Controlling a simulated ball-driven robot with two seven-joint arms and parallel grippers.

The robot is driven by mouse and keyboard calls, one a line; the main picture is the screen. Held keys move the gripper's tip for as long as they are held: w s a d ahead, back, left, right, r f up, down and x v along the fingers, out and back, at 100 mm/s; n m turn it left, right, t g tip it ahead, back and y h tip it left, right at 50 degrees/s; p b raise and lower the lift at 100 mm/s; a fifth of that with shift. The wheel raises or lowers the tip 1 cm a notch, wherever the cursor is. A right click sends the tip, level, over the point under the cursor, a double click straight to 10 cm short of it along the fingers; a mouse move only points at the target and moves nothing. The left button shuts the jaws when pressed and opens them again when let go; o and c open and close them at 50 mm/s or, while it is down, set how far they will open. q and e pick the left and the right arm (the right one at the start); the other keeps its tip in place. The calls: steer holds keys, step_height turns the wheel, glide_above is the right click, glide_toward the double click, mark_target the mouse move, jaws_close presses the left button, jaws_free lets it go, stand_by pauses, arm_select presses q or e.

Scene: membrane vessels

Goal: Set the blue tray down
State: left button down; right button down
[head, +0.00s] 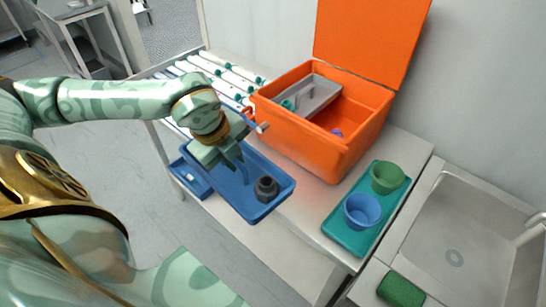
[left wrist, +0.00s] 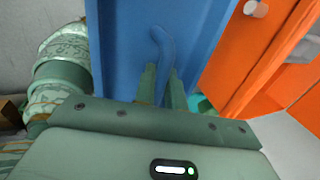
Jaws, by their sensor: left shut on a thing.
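The blue tray (head: 258,211) is in the middle of the head view, in front of the orange box. A dark grey round piece (head: 266,188) stands near its right end. My left gripper (head: 240,170) is over the tray's middle, shut on its curved blue handle. In the left wrist view, the fingers (left wrist: 161,88) close around the handle (left wrist: 164,48), with the tray's floor (left wrist: 120,45) behind. The tray overlaps the table's front edge in the picture; I cannot tell whether its underside touches anything. My right gripper is not in view.
An open orange box (head: 325,150) stands behind the tray, holding a grey insert (head: 318,92). A teal tray (head: 335,228) with a blue cup (head: 363,210) and a green cup (head: 387,177) is to the right. White rollers (head: 215,70) lie behind left. A sink (head: 470,230) is far right.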

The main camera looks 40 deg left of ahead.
arm_select(q)
steer(key=shift+w+n, duration=0.15)
steer(key=shift+n, duration=0.15)
steer(key=w+d+f, duration=0.2)
steer(key=w, duration=0.1)
steer(key=w+d+f, duration=0.2)
steer(key=w+f, duration=0.1)
steer(key=w, duration=0.1)
steer(key=w+d+f+b, duration=0.1)
steer(key=w+d+f, duration=0.1)
steer(key=w+f, duration=0.1)
steer(key=shift+w+d+f, duration=0.25)
steer(key=shift+w, duration=0.05)
steer(key=shift+w+d+f, duration=0.2)
steer(key=shift+w+f, duration=0.1)
steer(key=shift+f, duration=0.15)
steer(key=shift+s+b+x, duration=0.15)
steer(key=shift+b+x, duration=0.15)
steer(key=shift+x, duration=0.55)
steer(key=shift+s+b+x, duration=0.15)
steer(key=shift+b+x, duration=0.1)
steer(key=shift+x, duration=0.65)
steer(key=shift+f, duration=0.25)
steer(key=c, duration=1.5)
jaws_free()
steer(key=shift+o, duration=0.2)
